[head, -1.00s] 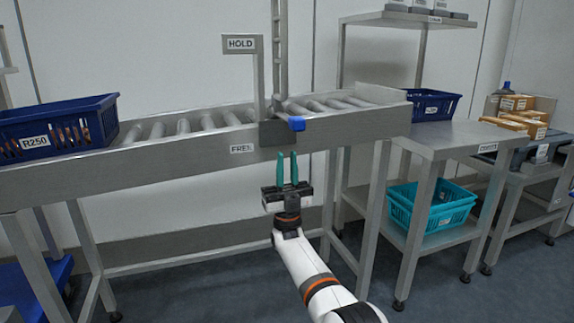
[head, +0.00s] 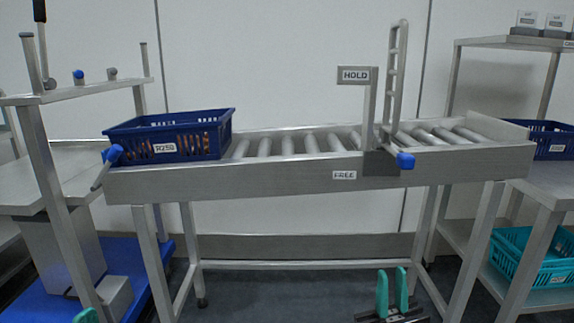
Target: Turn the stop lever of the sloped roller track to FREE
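The sloped roller track (head: 270,178) runs across the middle. Its stop lever has a blue knob (head: 405,160) sticking out to the right of a dark grey block (head: 380,164) on the front rail. A HOLD sign (head: 356,75) stands on a post above the block, and a FREE label (head: 344,175) is on the rail to its lower left. A ladder-like gate (head: 396,85) stands upright behind the lever. My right gripper (head: 391,290) is below the knob, fingers up, open and empty, apart from the lever. Only a green fingertip of my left gripper (head: 85,315) shows at the bottom left.
A blue crate labelled R250 (head: 170,150) with brown contents sits on the track's left end. Another blue-knobbed handle (head: 113,154) is beside it. A steel table (head: 560,183) with teal crates (head: 525,257) below stands right. The rollers between crate and gate are bare.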

